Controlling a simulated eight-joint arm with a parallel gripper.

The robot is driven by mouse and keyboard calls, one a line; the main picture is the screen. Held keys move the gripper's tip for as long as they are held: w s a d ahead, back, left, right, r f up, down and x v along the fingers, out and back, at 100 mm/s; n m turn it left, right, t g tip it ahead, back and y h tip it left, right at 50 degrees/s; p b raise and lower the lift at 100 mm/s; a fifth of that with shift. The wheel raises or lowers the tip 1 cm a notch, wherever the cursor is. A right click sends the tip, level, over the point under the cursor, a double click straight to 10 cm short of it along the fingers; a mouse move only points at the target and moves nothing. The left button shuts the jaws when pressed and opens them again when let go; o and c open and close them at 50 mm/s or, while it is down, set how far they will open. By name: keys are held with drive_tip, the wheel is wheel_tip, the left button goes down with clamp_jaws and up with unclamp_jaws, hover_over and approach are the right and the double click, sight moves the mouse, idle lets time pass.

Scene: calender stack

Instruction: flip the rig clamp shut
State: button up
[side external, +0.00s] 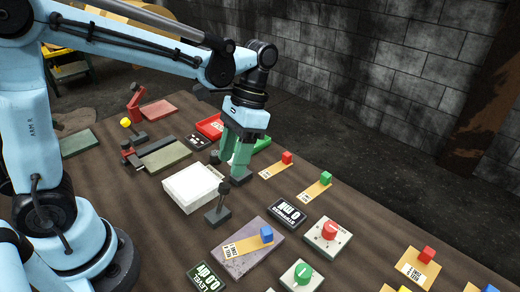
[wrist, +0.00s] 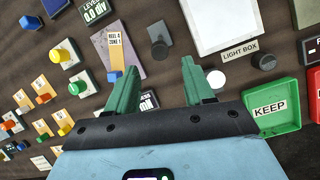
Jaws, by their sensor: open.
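A red upright lever piece (side external: 135,102) stands at the back left in the side external view, with a yellow ball (side external: 126,122) beside it. A dark fixture with red parts (side external: 130,155) lies just in front, against grey-green plates (side external: 165,157). I cannot tell for sure which of these is the rig clamp; neither shows in the wrist view. My gripper (side external: 236,163) points down over the table, right of the white light box and well to the right of both pieces. Its green fingers are apart and empty in the wrist view (wrist: 160,68).
The light box (side external: 193,187) and a dark peg stand (side external: 218,205) are near my gripper. A green KEEP tray (wrist: 272,108) and a red tray (side external: 210,126) lie behind it. Coloured knobs, labelled blocks and display plates fill the right front.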

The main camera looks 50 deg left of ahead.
drive_tip(key=v, duration=0.6)
drive_tip(key=shift+r, duration=0.3)
drive_tip(key=shift+w, duration=0.15)
drive_tip(key=s+a+f+n+t, duration=0.3)
drive_tip(key=s+a+f+t, duration=0.1)
drive_tip(key=t, duration=0.7)
drive_tip(key=shift+a+t, duration=0.3)
drive_tip(key=shift+a, duration=0.2)
drive_tip(key=shift+o, duration=0.5)
drive_tip(key=shift+s+f, duration=0.1)
drive_tip(key=shift+f, duration=0.05)
